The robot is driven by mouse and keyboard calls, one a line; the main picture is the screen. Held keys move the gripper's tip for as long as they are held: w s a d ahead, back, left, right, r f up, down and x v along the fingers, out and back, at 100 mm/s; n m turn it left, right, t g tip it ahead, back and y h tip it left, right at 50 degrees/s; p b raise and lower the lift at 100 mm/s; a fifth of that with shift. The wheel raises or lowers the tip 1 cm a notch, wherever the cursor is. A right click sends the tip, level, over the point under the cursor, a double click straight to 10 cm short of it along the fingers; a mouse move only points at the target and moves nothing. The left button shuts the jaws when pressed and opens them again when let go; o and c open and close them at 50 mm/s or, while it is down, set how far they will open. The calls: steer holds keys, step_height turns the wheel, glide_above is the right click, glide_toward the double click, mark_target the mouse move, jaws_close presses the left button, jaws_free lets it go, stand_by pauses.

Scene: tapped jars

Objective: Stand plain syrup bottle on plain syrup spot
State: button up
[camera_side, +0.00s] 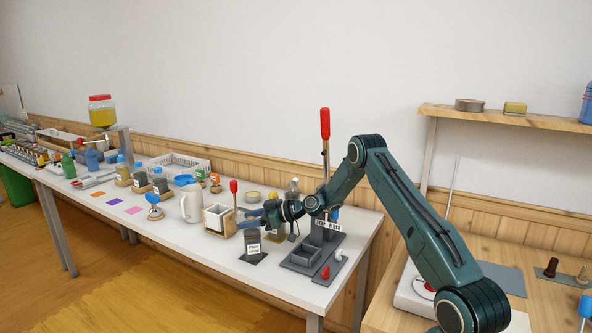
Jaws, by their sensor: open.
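I cannot tell surely which of these is the plain syrup bottle, or whether the dark patch is the plain syrup spot.
A grey press-like stand with a red-handled lever (325,124) is right of my gripper. A wooden-based white box (216,219) and a white jug (191,206) stand left. Coloured squares (115,201) lie further left. The table's front strip is clear.

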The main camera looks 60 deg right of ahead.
steer(key=shift+s+d+r, duration=0.15)
steer(key=shift+s, duration=0.25)
steer(key=shift+s+d+r, duration=0.2)
steer(key=shift+s+d, duration=0.05)
steer(key=shift+s, duration=0.35)
steer(key=shift+s+d+r, duration=0.15)
steer(key=shift+s, duration=0.15)
steer(key=shift+s+d, duration=0.15)
steer(key=shift+s, duration=0.2)
steer(key=shift+s+d+r, duration=0.1)
steer(key=shift+s+r, duration=0.05)
steer(key=shift+s, duration=0.15)
steer(key=shift+s+d+r, duration=0.25)
steer(key=shift+s, duration=0.35)
steer(key=shift+s+d, duration=0.15)
steer(key=shift+s, duration=0.15)
steer(key=shift+s+d+r, duration=0.15)
steer(key=shift+s+r, duration=0.05)
steer(key=shift+s, duration=0.15)
steer(key=shift+s+d+r, duration=0.1)
steer(key=shift+s+d, duration=0.05)
steer(key=shift+s, duration=0.2)
